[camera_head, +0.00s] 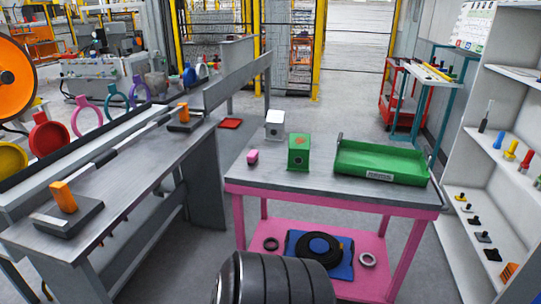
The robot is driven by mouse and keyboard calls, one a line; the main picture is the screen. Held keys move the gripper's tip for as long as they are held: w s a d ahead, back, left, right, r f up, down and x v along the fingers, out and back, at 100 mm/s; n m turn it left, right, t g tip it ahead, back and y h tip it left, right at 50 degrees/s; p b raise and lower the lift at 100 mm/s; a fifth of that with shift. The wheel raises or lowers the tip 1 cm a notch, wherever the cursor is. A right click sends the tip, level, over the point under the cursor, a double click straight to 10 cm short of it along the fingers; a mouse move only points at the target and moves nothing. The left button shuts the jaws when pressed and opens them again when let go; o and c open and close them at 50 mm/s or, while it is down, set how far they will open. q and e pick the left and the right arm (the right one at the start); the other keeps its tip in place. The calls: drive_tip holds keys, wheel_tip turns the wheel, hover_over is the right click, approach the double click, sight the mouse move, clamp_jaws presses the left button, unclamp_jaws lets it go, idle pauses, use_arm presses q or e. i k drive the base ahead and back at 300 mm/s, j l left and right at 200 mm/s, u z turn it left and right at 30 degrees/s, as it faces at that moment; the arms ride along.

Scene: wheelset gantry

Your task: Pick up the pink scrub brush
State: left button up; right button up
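A small pink block-like thing (252,156), which looks like the pink scrub brush, lies on the grey top of a table with a pink frame (290,184), near its left back edge. It is too small to make out bristles. Neither of my grippers shows in the head view.
A white box (274,124) and a green tray (382,161) are also on the pink-framed table. A long grey bench (130,184) stands left, white shelves (463,186) right. A dark ridged cylinder (285,281) fills the bottom middle.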

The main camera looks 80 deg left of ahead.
sight(252, 158)
drive_tip(key=u, duration=2.5)
